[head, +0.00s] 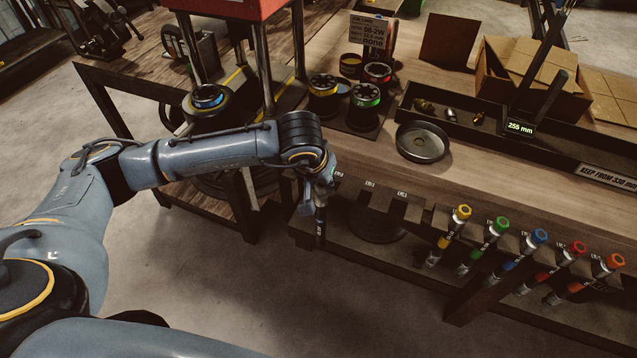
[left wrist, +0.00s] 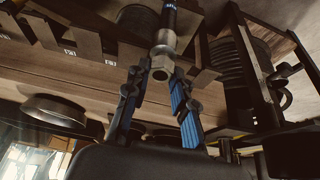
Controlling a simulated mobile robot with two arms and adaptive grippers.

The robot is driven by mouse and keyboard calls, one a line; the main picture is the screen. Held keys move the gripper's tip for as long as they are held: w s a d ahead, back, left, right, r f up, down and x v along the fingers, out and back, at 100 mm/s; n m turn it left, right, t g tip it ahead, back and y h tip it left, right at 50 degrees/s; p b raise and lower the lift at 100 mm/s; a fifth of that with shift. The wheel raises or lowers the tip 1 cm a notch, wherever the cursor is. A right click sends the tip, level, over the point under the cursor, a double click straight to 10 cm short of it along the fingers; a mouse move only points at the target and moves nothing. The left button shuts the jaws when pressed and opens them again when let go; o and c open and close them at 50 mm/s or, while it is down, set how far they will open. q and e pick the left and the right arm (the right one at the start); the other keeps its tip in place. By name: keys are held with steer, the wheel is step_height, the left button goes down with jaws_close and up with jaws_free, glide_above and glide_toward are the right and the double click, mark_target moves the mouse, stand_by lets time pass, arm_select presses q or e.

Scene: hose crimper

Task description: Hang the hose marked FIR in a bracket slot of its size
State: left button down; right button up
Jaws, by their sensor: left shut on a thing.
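My left gripper (head: 312,196) is at the front edge of the bench, by the left end of the bracket. It is shut on a hose end with a metal hex fitting, seen between the blue-padded fingers (left wrist: 158,80) in the left wrist view. The held hose (left wrist: 170,18) is dark with a small pale mark that I cannot read. In the head view the hose (head: 320,228) shows partly below the gripper. The bracket (head: 398,208) runs along the bench front, with small labels above its empty left slots. I cannot tell whether the hose touches the bracket. My right gripper is not in view.
Several hoses with coloured ends, such as the yellow one (head: 462,213), hang in the bracket to the right. A press with red top (head: 228,8) stands left. A round dish (head: 422,142), a long black tray (head: 455,127) and a cardboard box (head: 530,75) are on the bench.

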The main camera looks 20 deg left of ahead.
arm_select(q)
steer(key=w+f+b, duration=0.2)
steer(key=w, duration=0.5)
steer(key=shift+w+d, duration=0.25)
steer(key=shift+w, duration=0.15)
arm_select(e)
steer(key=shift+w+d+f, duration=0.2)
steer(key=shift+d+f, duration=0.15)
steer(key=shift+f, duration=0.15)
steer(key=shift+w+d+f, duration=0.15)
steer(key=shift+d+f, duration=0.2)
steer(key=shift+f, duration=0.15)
arm_select(q)
steer(key=c, duration=1)
jaws_free()
steer(key=shift+c, duration=0.2)
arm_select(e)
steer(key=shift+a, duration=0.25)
arm_select(q)
steer(key=shift+s, duration=0.1)
